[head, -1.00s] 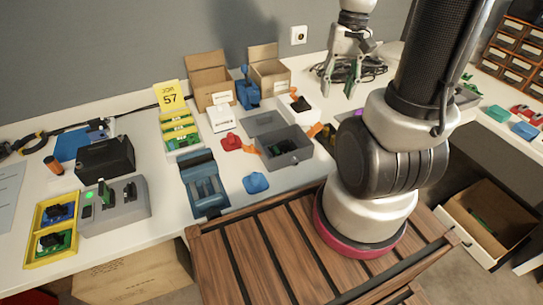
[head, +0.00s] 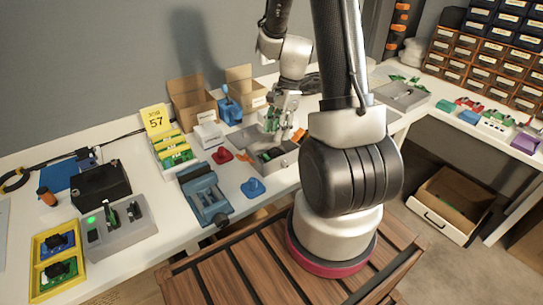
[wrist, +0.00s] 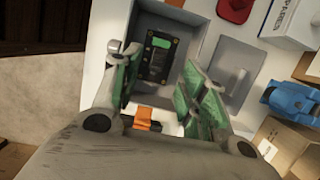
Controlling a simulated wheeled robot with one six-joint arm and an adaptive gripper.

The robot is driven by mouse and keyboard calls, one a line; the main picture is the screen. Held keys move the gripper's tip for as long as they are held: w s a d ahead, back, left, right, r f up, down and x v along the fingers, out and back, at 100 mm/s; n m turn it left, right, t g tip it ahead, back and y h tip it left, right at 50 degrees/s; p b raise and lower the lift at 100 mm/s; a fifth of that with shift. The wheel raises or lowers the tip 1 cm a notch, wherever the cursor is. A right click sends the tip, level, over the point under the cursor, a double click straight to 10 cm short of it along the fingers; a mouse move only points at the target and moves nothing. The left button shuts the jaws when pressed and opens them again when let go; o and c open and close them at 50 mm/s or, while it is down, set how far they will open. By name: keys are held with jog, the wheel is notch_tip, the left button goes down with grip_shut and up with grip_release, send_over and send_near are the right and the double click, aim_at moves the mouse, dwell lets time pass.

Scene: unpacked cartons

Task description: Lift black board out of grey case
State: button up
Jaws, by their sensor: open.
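The grey case (head: 287,160) stands open on the white bench, right of the blue vise in the head view. In the wrist view the grey case (wrist: 200,42) shows its dark inside at the left and its flat grey lid at the right. The black board (wrist: 157,58), with a green patch near its top, lies inside the case. My gripper (wrist: 158,85) has its green-padded fingers apart, with nothing between them, over the near part of the case. In the head view my gripper (head: 277,115) is above the case and hides part of it.
A blue vise (head: 205,195), a blue knob-like part (head: 253,187) and a red part (head: 222,156) lie left of the case. Open cardboard boxes (head: 193,100) and a white box (head: 208,133) stand behind. An orange part (wrist: 143,118) shows near my fingers.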

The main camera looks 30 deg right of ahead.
aim_at(273, 149)
jog(key=x, duration=0.6)
jog(key=shift+d+f, duration=0.2)
jog(key=shift+f, duration=0.25)
jog(key=shift+c, duration=0.4)
grip_shut()
